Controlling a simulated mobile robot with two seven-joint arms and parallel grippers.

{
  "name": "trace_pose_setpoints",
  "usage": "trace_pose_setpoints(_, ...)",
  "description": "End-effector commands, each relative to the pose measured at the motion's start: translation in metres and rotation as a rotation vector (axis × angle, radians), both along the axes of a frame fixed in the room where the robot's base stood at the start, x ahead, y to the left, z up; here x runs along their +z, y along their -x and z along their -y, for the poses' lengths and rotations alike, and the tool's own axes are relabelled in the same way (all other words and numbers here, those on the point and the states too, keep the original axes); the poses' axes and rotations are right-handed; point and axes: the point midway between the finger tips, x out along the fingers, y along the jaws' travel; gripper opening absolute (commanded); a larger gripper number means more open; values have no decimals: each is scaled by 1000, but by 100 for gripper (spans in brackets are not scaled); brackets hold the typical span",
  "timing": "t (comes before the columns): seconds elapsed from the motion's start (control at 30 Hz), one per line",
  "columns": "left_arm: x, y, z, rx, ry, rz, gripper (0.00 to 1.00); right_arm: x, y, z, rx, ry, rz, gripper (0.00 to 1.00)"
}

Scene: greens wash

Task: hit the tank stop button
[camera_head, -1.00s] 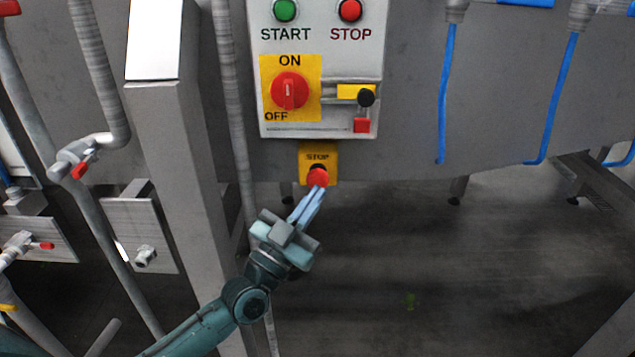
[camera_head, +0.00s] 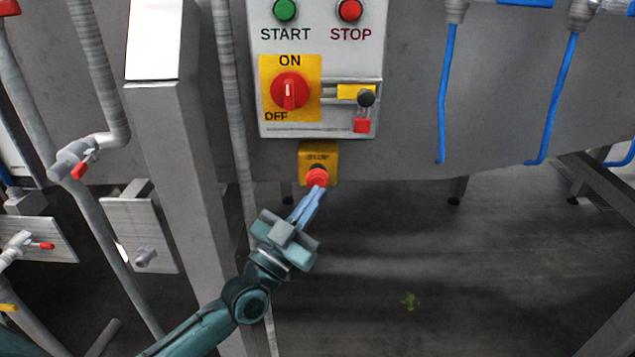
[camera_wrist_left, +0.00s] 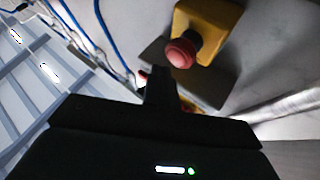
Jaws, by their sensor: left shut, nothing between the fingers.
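The tank stop button (camera_head: 317,177) is a red mushroom button on a yellow box (camera_head: 329,150) marked STOP, mounted below the grey control panel. My left gripper (camera_head: 318,190) is shut and empty, its fingertips just below the red button and overlapping its lower edge in the head view. I cannot tell whether they touch it. In the left wrist view the red button (camera_wrist_left: 181,53) stands out from its yellow box (camera_wrist_left: 208,30), just beyond the dark fingers (camera_wrist_left: 158,75). My right gripper is not in view.
The control panel (camera_head: 350,70) above carries a green START button (camera_head: 285,10), another red STOP button (camera_head: 349,10) and a red ON/OFF switch (camera_head: 290,91). A steel post (camera_head: 170,150) and pipes stand to the left. Blue hoses (camera_head: 446,90) hang at the right.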

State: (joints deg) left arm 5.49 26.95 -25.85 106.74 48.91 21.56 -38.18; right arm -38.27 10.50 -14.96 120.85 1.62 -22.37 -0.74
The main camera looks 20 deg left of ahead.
Motion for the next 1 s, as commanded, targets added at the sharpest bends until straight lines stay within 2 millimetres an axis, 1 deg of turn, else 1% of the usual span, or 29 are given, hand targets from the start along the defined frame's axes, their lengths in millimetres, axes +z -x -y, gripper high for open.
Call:
trace_pose_setpoints(0.27,0,-1,0,0,0,0,0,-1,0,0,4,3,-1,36)
trace_pose_setpoints(0.53,0,-8,-2,1,1,0,0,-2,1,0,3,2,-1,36)
trace_pose_setpoints(1.0,0,-9,-3,0,0,0,0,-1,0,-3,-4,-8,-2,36)
